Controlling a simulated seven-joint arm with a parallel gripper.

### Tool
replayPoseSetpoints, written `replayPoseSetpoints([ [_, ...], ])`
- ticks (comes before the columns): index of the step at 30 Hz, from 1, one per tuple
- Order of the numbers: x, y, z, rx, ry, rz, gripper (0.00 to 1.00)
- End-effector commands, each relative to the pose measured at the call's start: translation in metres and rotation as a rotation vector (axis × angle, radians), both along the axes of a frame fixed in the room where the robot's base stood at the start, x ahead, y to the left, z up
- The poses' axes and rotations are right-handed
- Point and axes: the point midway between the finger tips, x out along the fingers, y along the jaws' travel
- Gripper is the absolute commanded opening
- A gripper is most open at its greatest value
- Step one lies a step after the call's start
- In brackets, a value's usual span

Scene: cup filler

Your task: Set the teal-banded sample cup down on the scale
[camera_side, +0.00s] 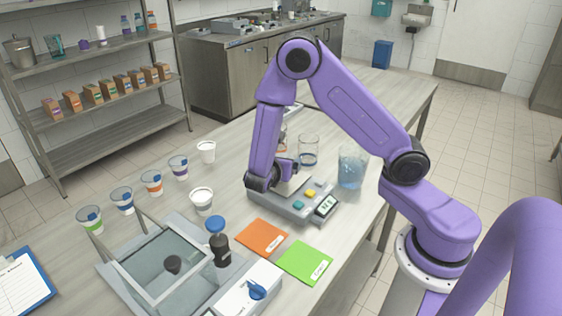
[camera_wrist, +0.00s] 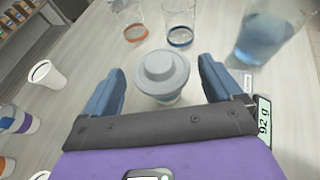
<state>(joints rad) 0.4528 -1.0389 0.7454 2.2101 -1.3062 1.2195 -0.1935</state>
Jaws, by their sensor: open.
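The teal-banded sample cup (camera_wrist: 161,74) has a pale grey lid and stands between the fingers of my gripper (camera_wrist: 164,66) in the wrist view. A strip of teal shows low on its side. The fingers are open, with a gap on each side of the cup. The scale (camera_side: 292,207) is grey with coloured buttons, directly below my gripper in the side view. Its display (camera_wrist: 264,121) reads 92 g in the wrist view. In the side view my arm hides most of the cup, and its base is hidden in the wrist view.
A large beaker of blue liquid (camera_side: 352,166) and a blue-ringed glass (camera_side: 308,151) stand behind the scale. Orange (camera_side: 262,237) and green (camera_side: 305,263) cards lie in front. A white cup (camera_side: 201,201) and several banded cups stand left. A glass-lidded box (camera_side: 165,262) occupies the front left.

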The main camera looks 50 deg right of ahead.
Motion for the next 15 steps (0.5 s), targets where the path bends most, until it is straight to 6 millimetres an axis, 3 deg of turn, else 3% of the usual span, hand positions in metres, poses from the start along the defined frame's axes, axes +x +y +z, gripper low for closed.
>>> replayPoseSetpoints([
  [9, -0.022, 0.056, 0.025, 0.001, -0.003, 0.004, 0.92],
  [15, -0.033, 0.081, 0.036, 0.001, -0.002, 0.002, 0.92],
])
